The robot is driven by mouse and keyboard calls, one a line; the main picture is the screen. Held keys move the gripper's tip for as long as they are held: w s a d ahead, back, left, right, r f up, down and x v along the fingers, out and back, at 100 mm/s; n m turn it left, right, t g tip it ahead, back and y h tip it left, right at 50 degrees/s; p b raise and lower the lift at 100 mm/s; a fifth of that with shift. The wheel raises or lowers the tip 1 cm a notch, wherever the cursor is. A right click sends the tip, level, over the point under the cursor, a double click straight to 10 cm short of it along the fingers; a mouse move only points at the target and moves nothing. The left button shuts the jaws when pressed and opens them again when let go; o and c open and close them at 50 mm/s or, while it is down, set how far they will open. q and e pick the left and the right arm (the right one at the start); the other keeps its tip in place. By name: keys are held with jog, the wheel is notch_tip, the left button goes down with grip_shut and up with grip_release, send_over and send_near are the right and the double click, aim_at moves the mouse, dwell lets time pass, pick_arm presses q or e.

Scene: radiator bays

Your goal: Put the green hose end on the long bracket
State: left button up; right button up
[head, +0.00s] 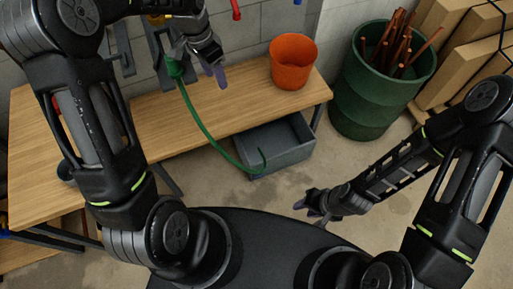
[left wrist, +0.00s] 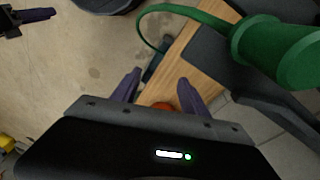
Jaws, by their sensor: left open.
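The green hose end (head: 175,68) is up at the wall, at the lower part of a grey bracket (head: 157,42); whether it rests on it I cannot tell. Its green hose hangs down in a curve over the bench edge. My left gripper (head: 218,70) is open with nothing between its purple fingers, just right of the hose end. In the left wrist view the green hose end (left wrist: 280,48) is large at upper right, outside the fingers (left wrist: 158,92). My right gripper (head: 312,203) is low, off to the right, far from the hose; its finger gap is unclear.
A wooden bench (head: 235,112) runs along the wall, with an orange bucket (head: 292,62) on it. A grey bin (head: 272,145) sits below its front edge. A green barrel (head: 378,85) of rusty rods and cardboard boxes (head: 455,45) stand right. Another grey bracket (head: 122,50) is left.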

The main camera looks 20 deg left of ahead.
pick_arm(q)
jog(key=s+d+f+n+h, duration=0.1)
jog(key=s+d+f, duration=0.2)
jog(key=d+f, duration=0.3)
jog(key=s+d+f+n+h, duration=0.15)
jog(key=s+d+f, duration=0.25)
jog(key=f, duration=0.4)
jog(key=s+d+f+n, duration=0.3)
jog(key=s+d+f, duration=0.1)
jog(key=s, duration=0.4)
jog(key=s+d+f+n, duration=0.3)
jog(key=s+d+f, duration=0.2)
jog(key=s, duration=0.4)
jog(key=shift+s+f, duration=0.2)
jog(key=shift+f, duration=0.15)
jog(key=shift+a+n, duration=0.2)
jog(key=shift+n, duration=0.05)
